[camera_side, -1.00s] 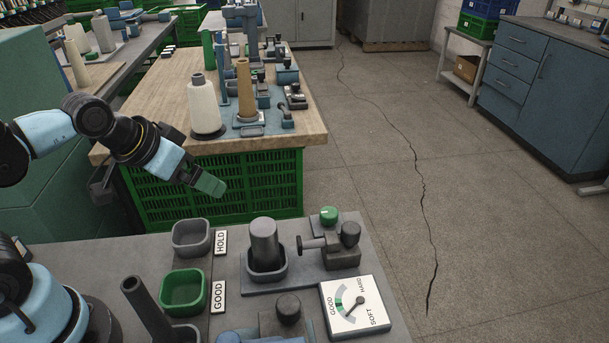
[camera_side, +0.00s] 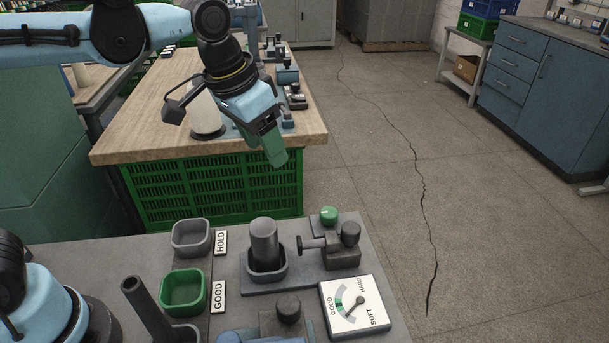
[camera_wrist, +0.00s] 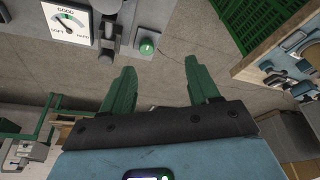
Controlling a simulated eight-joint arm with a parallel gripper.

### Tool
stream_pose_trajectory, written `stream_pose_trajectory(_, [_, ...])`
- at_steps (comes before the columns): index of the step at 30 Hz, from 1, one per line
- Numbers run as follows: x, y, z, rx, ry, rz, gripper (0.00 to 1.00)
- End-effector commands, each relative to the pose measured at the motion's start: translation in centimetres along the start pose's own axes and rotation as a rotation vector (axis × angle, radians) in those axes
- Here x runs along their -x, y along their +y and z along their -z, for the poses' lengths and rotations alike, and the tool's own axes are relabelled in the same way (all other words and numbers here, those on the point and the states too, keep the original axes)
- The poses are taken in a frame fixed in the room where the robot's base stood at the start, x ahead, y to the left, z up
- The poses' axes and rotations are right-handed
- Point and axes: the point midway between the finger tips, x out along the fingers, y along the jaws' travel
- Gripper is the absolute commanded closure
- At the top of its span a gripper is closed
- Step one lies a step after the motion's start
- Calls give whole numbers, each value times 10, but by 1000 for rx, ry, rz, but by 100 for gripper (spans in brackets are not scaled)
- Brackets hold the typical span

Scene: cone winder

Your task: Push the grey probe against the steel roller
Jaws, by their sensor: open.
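The steel roller (camera_side: 264,240) stands upright in a dark grey cradle on the grey bench. The grey probe (camera_side: 312,243) is a horizontal rod with a flat disc end, on a block to the roller's right. A small gap shows between its disc and the roller. A round dark knob (camera_side: 350,234) sits on the probe's block. My gripper (camera_side: 278,162) hangs above and behind the roller and probe, green fingers pointing down, touching nothing. In the wrist view my gripper (camera_wrist: 158,68) has its fingers spread and empty. The roller is not clear in that view.
A green knob (camera_side: 329,215) stands behind the probe's block. A dial (camera_side: 355,305) marked GOOD, SOFT and HARD lies in front. A grey HOLD bin (camera_side: 192,252) and green GOOD bin (camera_side: 168,298) stand left. A wooden table (camera_side: 180,110) is behind.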

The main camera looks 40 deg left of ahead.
Motion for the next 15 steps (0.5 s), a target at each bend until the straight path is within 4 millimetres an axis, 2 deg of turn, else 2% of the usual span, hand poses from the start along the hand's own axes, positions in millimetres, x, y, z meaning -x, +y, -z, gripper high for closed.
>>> stream_pose_trajectory(1, [-1, 13, 12, -30, -30, -9, 40])
stream_pose_trajectory(6, [-8, 54, 42, -118, -138, -30, 40])
stream_pose_trajectory(12, [-22, 101, 62, -212, -249, -39, 40])
stream_pose_trajectory(15, [-28, 116, 66, -242, -285, -40, 40])
